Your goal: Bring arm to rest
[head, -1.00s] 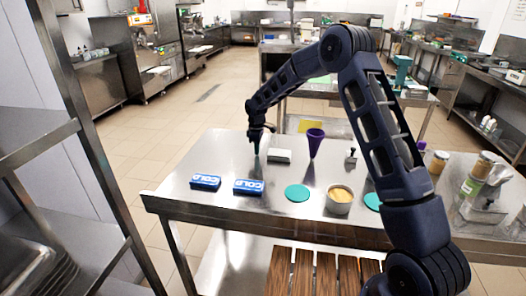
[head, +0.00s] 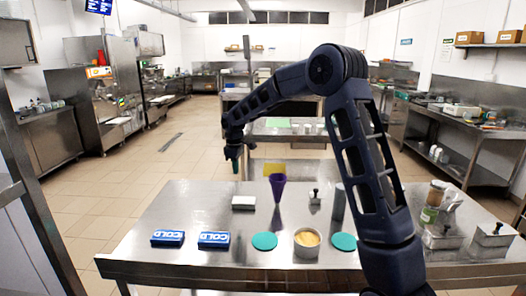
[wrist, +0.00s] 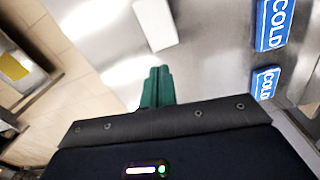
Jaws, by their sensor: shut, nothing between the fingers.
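My dark blue arm reaches out over the steel table (head: 150,215) from the right in the head view. My gripper (head: 236,165) hangs above the table's far left part, pointing down. In the wrist view its green fingers (wrist: 157,86) are together with nothing between them. A white block (head: 243,203) lies on the table below the gripper, apart from it; it also shows in the wrist view (wrist: 155,24).
Two blue COLD packs (head: 167,238) (head: 214,240) lie at the table's front left. A purple funnel-shaped thing (head: 277,187), teal discs (head: 264,241) (head: 343,242) and a bowl of yellow contents (head: 307,243) stand nearby. Containers (head: 442,236) crowd the right. Floor at left is clear.

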